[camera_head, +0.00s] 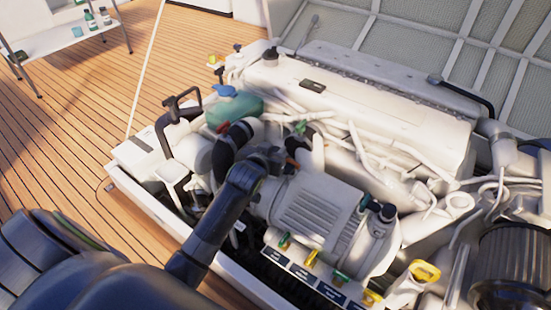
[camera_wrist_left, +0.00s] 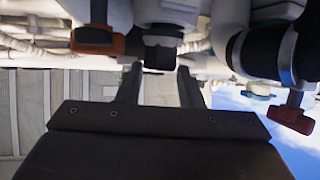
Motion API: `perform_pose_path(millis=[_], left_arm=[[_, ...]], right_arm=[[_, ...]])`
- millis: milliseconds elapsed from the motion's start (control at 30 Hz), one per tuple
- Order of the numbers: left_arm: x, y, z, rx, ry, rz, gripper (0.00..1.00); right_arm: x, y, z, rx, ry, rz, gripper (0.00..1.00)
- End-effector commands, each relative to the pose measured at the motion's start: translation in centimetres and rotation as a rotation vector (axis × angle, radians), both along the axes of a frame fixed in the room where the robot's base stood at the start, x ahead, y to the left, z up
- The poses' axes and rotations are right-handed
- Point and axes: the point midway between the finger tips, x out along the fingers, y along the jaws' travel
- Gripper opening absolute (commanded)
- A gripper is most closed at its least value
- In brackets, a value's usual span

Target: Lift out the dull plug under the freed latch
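My left gripper (camera_head: 268,158) reaches in from the left over the engine, beside the ribbed light-coloured housing (camera_head: 318,212); its fingertips are hard to make out there. In the left wrist view its two fingers (camera_wrist_left: 158,74) are apart with a gap between them. A dark, dull plug-like block (camera_wrist_left: 160,52) sits in line with that gap, in a pale fitting just beyond the tips. I cannot tell if the fingers touch it. An orange clip-like part (camera_wrist_left: 96,38), perhaps the latch, is left of the block. My right gripper is not in view.
Black hoses (camera_head: 236,138) and a green tank (camera_head: 236,108) lie close behind the gripper. A red handle (camera_wrist_left: 292,113) and a thick dark hose (camera_wrist_left: 262,52) are right of the fingers. Yellow and green caps (camera_head: 340,278) line the labelled front edge. A shelf (camera_head: 70,38) stands far left.

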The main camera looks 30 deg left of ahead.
Motion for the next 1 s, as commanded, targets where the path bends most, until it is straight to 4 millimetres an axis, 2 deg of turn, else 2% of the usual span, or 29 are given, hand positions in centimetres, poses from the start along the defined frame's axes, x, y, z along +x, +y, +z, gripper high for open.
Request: perform_pose_path(millis=[33, 100, 267, 567, 800, 1000], left_arm=[[0.7, 0.1, -0.9, 0.001, -0.001, 0.000, 0.34], [1.4, 0.1, -1.5, 0.001, -0.001, 0.000, 0.34], [3.1, 0.4, -2.0, 0.002, -0.001, -0.001, 0.34], [3.5, 0.4, -2.0, 0.001, 0.000, 0.000, 0.34], [3.5, 0.4, -2.0, 0.001, 0.000, 0.000, 0.02], [3.5, 0.4, -1.9, 0.001, -0.001, -0.001, 0.02]], right_arm=[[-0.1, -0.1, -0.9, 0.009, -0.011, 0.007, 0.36], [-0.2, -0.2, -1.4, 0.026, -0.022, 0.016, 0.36], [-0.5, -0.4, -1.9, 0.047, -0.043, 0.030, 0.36], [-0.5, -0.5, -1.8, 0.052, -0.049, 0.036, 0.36], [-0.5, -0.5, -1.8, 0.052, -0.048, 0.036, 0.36], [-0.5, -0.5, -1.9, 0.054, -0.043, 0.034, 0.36]])
